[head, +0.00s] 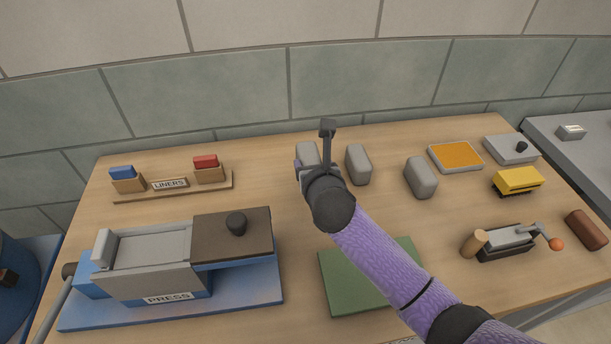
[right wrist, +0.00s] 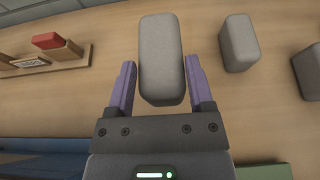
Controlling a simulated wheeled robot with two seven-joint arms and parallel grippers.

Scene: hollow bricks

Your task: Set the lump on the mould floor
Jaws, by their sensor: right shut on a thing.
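My right gripper (head: 309,164) is shut on a grey rounded lump (head: 307,150) at the back middle of the table. In the right wrist view this lump (right wrist: 161,45) stands between the two purple fingers. Part of it is hidden by my wrist in the head view, and I cannot tell whether it touches the table. The press (head: 168,298) stands at the front left on a blue base. Its mould (head: 150,251) is a grey box with a light grey inner surface. A brown slab with a black knob (head: 232,236) lies to its right. My left gripper is not in view.
Two more grey lumps (head: 358,164) (head: 420,177) stand to the right. A liners rack (head: 171,184) is at the back left. A green mat (head: 335,280) lies in front, partly under my arm. An orange tray, yellow brush and hand tool (head: 506,243) occupy the right side.

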